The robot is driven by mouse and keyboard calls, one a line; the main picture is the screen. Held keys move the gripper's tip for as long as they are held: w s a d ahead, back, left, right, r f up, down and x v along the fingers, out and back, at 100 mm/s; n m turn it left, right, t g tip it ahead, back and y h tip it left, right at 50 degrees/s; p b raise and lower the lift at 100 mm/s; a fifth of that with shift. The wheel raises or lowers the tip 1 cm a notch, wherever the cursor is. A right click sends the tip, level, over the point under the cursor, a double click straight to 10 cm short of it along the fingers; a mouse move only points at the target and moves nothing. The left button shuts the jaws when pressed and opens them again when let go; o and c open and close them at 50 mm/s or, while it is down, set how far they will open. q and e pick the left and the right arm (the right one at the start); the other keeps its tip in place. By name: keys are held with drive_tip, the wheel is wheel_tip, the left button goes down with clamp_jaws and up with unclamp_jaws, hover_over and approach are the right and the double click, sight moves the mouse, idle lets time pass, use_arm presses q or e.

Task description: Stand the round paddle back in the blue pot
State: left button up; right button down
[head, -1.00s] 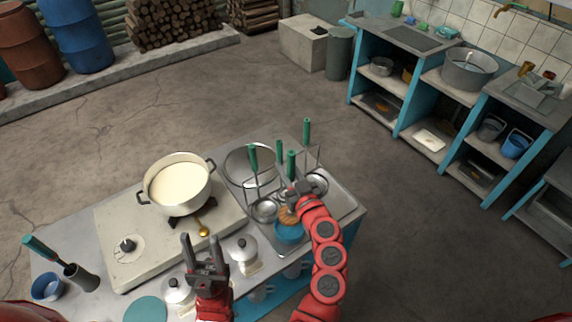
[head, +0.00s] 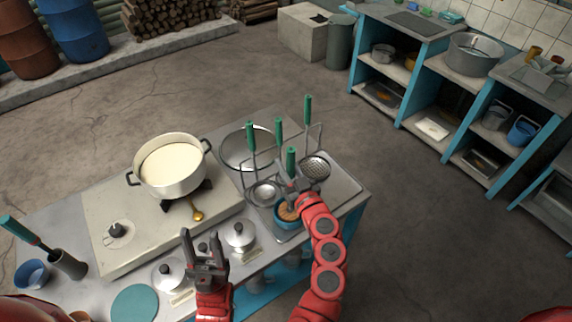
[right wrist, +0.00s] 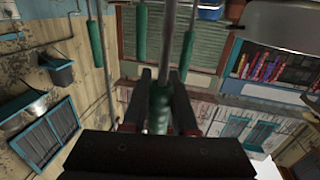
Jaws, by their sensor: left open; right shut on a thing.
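The round paddle has a tan disc head (head: 288,211) and a green handle (head: 291,158). My right gripper (head: 295,188) is shut on it, and the green grip between its fingers shows in the right wrist view (right wrist: 160,106). The paddle is near upright, with its head down within the rim of the blue pot (head: 285,224). I cannot tell whether the head touches the pot's bottom. The pot stands at the front of the metal tray (head: 331,203), partly hidden by my right arm. My left gripper (head: 203,242) is open and empty above the counter's front.
Several green-handled utensils stand in the rack beside the paddle, including a ladle (head: 264,193) and a skimmer (head: 316,167). A white pot of milk (head: 171,181) sits on the stove. Lidded metal pots (head: 239,233) stand near my left gripper.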

drive_tip(key=shift+f, duration=0.35)
drive_tip(key=c, duration=0.6)
unclamp_jaws()
